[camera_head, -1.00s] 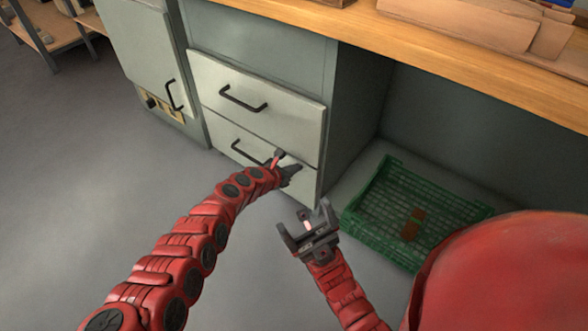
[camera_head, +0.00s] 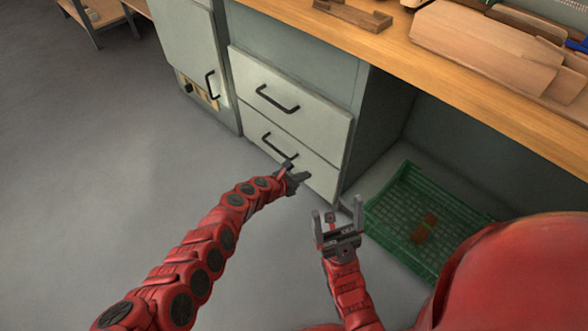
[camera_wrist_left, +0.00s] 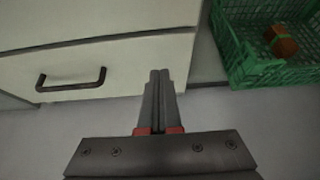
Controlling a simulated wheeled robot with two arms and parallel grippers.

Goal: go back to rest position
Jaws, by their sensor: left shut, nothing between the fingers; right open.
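My left gripper (camera_head: 300,176) is shut and empty, in front of the lower drawer (camera_head: 318,178) of the grey cabinet in the head view. In the left wrist view its two fingers (camera_wrist_left: 160,85) lie together, pointing toward the drawer front, with the black handle (camera_wrist_left: 70,80) to their left. I cannot tell whether the fingertips touch the drawer. My right gripper (camera_head: 338,220) is open and empty, lower and to the right, with its fingers pointing up in the picture. It is left of the green crate.
The green crate (camera_head: 385,222) sits on the floor under the bench and holds a small brown item (camera_head: 424,230). Both drawers are closed. The wooden benchtop (camera_head: 430,75) carries boards (camera_head: 490,45) and a small wooden piece (camera_head: 352,14). Open grey floor (camera_head: 90,190) lies to the left.

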